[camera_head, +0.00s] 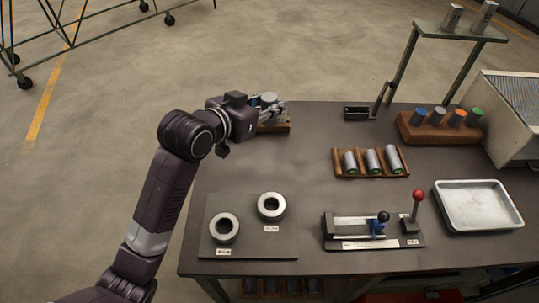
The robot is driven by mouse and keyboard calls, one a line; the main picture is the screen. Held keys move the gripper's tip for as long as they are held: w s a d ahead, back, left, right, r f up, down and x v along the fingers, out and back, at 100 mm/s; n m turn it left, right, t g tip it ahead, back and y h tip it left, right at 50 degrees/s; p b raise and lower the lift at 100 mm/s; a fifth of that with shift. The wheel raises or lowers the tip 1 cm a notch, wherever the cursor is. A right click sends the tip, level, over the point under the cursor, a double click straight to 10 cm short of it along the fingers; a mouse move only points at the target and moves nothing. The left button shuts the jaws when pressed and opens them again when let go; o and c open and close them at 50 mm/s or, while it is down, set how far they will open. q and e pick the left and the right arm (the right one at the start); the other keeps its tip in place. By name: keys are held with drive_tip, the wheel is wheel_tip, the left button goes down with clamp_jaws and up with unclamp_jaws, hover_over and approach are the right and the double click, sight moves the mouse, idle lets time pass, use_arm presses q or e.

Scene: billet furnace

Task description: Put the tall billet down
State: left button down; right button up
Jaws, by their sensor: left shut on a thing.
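My left gripper (274,108) is at the far left edge of the table (290,166), its arm reaching in from the left. It is shut on a grey metal billet, whose round top (269,97) shows between the fingers. The fingers hide most of the billet, so its full height and what its lower end touches cannot be told. A small wooden block (273,128) shows just below the gripper, partly hidden by it. My right gripper is not in view.
Three billets lie in a wooden rack (372,175) at mid-table. A wooden stand (430,134) holds several colour-topped billets. Also on the table are a metal tray (477,206), a lever fixture (371,231) and a plate with two rings (249,243). The table's centre-left is clear.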

use_arm(q)
drive_tip(key=shift+f+h, duration=0.3)
drive_tip(key=shift+f+p, duration=0.45)
drive_tip(key=shift+f, duration=9)
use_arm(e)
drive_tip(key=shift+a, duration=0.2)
use_arm(q)
drive_tip(key=shift+f, duration=0.2)
drive_tip(key=c, duration=1.5)
unclamp_jaws()
drive_tip(key=shift+s+f, duration=0.1)
drive_tip(key=shift+c, duration=0.2)
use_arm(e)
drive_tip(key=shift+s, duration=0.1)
